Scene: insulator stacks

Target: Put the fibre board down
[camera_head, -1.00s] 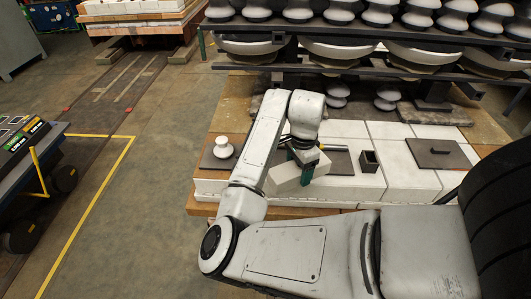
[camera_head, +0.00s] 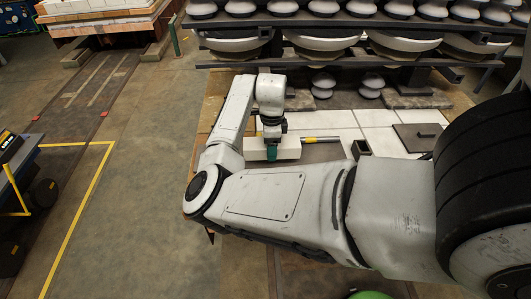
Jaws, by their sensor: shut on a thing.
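The fibre board appears to be the pale, thick, oblong block (camera_head: 290,149) in my gripper. My gripper (camera_head: 272,152) points down with green fingertips and is shut on the block near its left part. The block looks roughly level, its long side running left to right. It is over or on the front of the white-topped bench (camera_head: 376,119); I cannot tell whether it touches the surface. My own arm hides the bench's front edge and left part.
A rod with a yellow part (camera_head: 322,140) lies just right of the block. An open dark box (camera_head: 361,147) and a dark plate with a handle (camera_head: 418,136) are farther right. Racks of insulators (camera_head: 325,39) stand behind. Bare white surface lies behind the block.

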